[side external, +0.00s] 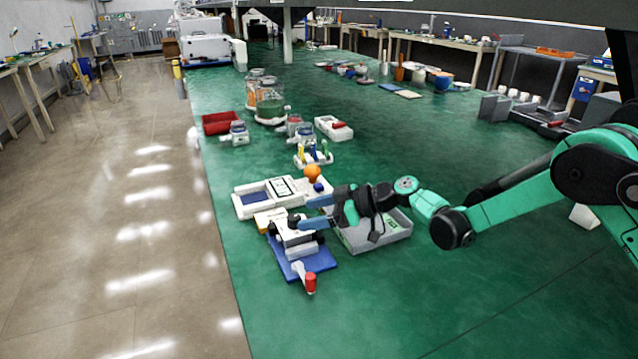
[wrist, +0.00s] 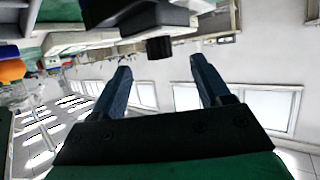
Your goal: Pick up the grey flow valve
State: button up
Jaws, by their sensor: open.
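My gripper (side external: 303,213) reaches in from the right, with its two blue fingers pointing left beside a white-and-grey pump unit (side external: 297,240) with black knobs on a blue mat (side external: 318,262). In the wrist view the fingers (wrist: 158,68) are spread apart with nothing between them. A dark block with a short black knob (wrist: 159,47) shows just beyond and above the fingertips. I cannot tell for certain which part is the grey flow valve; the fingers and wrist partly cover the pump unit in the side external view.
A grey tray (side external: 397,233) lies under my wrist. A white case (side external: 248,205) and an orange ball (side external: 312,171) lie behind the gripper. A red-capped white piece (side external: 309,282) stands at the mat's front edge. The green table in front right is clear.

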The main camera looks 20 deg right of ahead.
aim_at(296, 217)
jog(key=shift+x, duration=2.15)
grip_shut()
